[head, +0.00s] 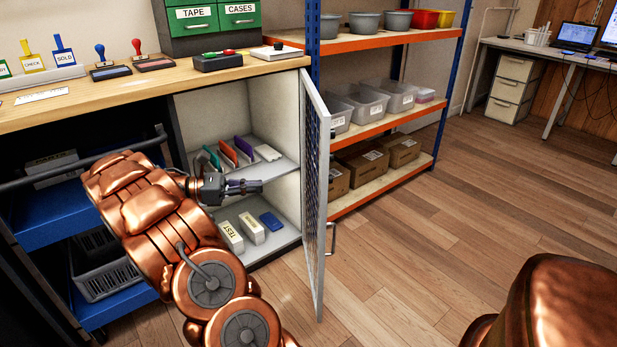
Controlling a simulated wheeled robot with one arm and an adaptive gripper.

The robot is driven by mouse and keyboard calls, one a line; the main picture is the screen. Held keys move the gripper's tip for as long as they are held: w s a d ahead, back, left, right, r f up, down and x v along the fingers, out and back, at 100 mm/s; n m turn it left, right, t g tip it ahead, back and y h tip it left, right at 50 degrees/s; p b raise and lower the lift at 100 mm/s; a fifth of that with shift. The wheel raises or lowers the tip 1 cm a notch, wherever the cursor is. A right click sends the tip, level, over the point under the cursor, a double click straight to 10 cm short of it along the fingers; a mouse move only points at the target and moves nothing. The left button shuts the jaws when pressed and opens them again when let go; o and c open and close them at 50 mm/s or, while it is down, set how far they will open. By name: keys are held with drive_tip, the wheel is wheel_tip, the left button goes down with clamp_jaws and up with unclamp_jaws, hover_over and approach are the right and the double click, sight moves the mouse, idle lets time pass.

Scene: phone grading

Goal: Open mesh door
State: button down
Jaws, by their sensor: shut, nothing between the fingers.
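The mesh door (315,180) is a tall panel with a light metal frame and dark mesh. It stands swung out from the right side of the open cabinet (285,202), seen nearly edge-on. Its bar handle (331,240) is on the right, outer face. My gripper (260,186) is shut and empty in front of the cabinet opening, left of the door on its inner side. A visible gap separates the fingertips from the door in the picture. Phones stand on the upper shelf behind my gripper, and boxes lie below.
A blue and orange rack (362,125) with bins and cartons stands right of the door. The wooden counter (150,88) above holds stamps and green drawers (216,15). Blue trays (45,205) sit at left. Wooden floor (420,225) at right is clear.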

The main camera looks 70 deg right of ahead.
sight(319, 178)
drive_tip(key=shift+g, duration=0.3)
drive_tip(key=b+x, duration=0.1)
drive_tip(key=x, duration=0.3)
drive_tip(key=d+b+x, duration=0.1)
drive_tip(key=b+x, duration=0.1)
drive_tip(key=x, duration=0.2)
drive_tip(key=b+x, duration=0.1)
drive_tip(key=x, duration=0.3)
drive_tip(key=shift+d+f+b, duration=0.2)
drive_tip(key=shift+d+b, duration=0.1)
drive_tip(key=shift+d, duration=0.1)
drive_tip(key=shift+s+d+r, duration=0.15)
drive_tip(key=shift+s+d, duration=0.25)
drive_tip(key=shift+s, duration=0.2)
